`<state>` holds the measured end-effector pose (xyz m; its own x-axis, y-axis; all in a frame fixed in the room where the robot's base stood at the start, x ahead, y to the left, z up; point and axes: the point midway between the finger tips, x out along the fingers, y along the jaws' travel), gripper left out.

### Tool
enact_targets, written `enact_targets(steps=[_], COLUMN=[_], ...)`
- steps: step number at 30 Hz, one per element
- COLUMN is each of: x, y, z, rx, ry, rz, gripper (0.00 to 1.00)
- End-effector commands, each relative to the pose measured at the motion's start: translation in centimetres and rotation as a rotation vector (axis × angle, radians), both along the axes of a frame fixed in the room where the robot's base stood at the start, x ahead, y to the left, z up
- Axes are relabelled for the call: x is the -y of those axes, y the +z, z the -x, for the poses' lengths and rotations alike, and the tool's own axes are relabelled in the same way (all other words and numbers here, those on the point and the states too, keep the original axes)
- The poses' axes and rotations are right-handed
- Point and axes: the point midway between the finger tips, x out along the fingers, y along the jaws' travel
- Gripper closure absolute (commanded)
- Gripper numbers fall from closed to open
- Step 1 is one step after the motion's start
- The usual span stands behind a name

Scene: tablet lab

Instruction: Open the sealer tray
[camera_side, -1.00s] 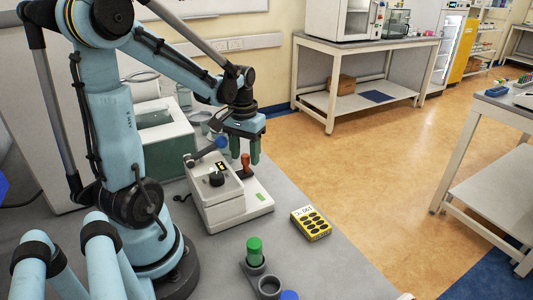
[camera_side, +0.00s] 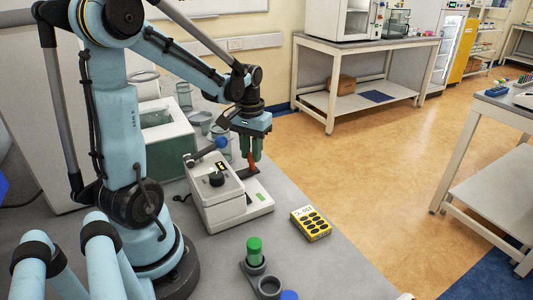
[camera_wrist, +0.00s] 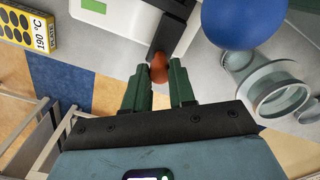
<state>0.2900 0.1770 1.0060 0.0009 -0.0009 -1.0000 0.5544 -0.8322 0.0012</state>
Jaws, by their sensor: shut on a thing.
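The white sealer (camera_side: 222,207) stands on the grey bench in the side view, with a black knob (camera_side: 216,179) on top and a blue ball lever (camera_side: 221,142). Its low base with a green label (camera_side: 262,196) extends right. An orange-red handle (camera_side: 253,166) rises at the base's back and leans right. My gripper (camera_side: 251,156) points down with its green fingers shut on the handle's upper part. In the wrist view the rounded handle (camera_wrist: 158,69) sits between my fingertips (camera_wrist: 159,78), on a dark arm. The tray's position is hard to make out.
A yellow box with dark ovals (camera_side: 311,223) lies right of the sealer, near the bench edge. A green-capped tube (camera_side: 254,251) stands in a grey holder in front. Clear glassware (camera_wrist: 268,88) stands close by in the wrist view. A white box-shaped machine (camera_side: 165,140) is behind.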

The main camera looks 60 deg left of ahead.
Motion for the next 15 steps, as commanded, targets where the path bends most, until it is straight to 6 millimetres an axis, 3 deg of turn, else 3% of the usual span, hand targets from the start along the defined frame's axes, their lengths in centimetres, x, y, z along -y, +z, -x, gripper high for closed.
enact_targets(steps=[9,15], x=[-0.1,-0.1], y=[0.0,0.0], z=[-6.3,-8.8], rx=[-0.002,-0.002], ry=[-0.003,-0.001], rz=[-0.002,-0.002], gripper=[1.00,1.00])
